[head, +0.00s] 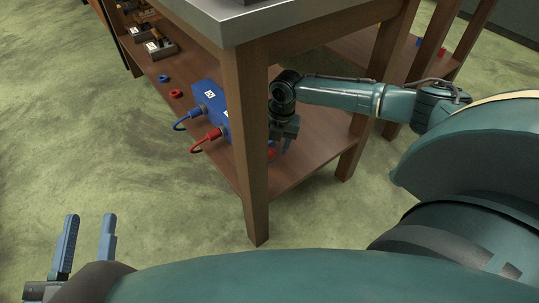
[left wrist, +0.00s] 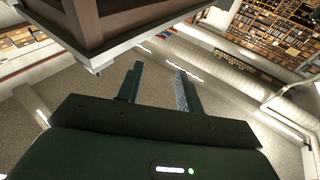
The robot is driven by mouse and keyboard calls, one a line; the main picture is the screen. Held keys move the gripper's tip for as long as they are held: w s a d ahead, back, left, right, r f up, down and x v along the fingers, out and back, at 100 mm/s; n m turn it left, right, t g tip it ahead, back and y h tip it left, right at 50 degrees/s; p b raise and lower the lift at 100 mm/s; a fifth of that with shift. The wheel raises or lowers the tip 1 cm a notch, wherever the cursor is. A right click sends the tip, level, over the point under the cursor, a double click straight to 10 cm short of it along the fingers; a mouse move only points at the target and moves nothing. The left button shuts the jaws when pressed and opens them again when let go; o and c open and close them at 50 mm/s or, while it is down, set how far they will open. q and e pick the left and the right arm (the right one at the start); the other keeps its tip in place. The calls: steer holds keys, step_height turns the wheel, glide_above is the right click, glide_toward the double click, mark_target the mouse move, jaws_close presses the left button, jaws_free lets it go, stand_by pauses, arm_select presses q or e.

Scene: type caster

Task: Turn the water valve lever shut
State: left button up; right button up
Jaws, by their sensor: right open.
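I cannot make out a water valve lever for certain. A blue box (head: 211,98) with one blue and one red connector and looped hoses on its front stands on the lower shelf (head: 305,170) of a wooden workbench. My right gripper (head: 284,146) points down over that shelf, just right of the front table leg and beside the box; it is open, with the leg hiding part of the area. A small red part (head: 271,154) shows below it, partly hidden. My left gripper (head: 85,245) is open and empty over the floor; its spread fingers also show in the left wrist view (left wrist: 158,85).
The front table leg (head: 254,160) and metal benchtop (head: 270,20) edge lie close to my right arm. A blue ring (head: 163,78) and a red ring (head: 176,94) lie on the shelf. Green floor (head: 110,150) at left is clear.

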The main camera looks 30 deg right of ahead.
mark_target(270, 150)
steer(key=shift+w+f, duration=0.1)
steer(key=shift+f, duration=0.8)
arm_select(q)
steer(key=shift+w+r+m+t+h+b, duration=0.35)
steer(key=shift+r+m+h+b, duration=0.1)
steer(key=shift+r, duration=0.25)
arm_select(e)
steer(key=shift+w+a+f, duration=0.15)
steer(key=shift+a+f, duration=0.05)
steer(key=shift+f, duration=0.45)
jaws_close()
arm_select(q)
steer(key=shift+r, duration=0.1)
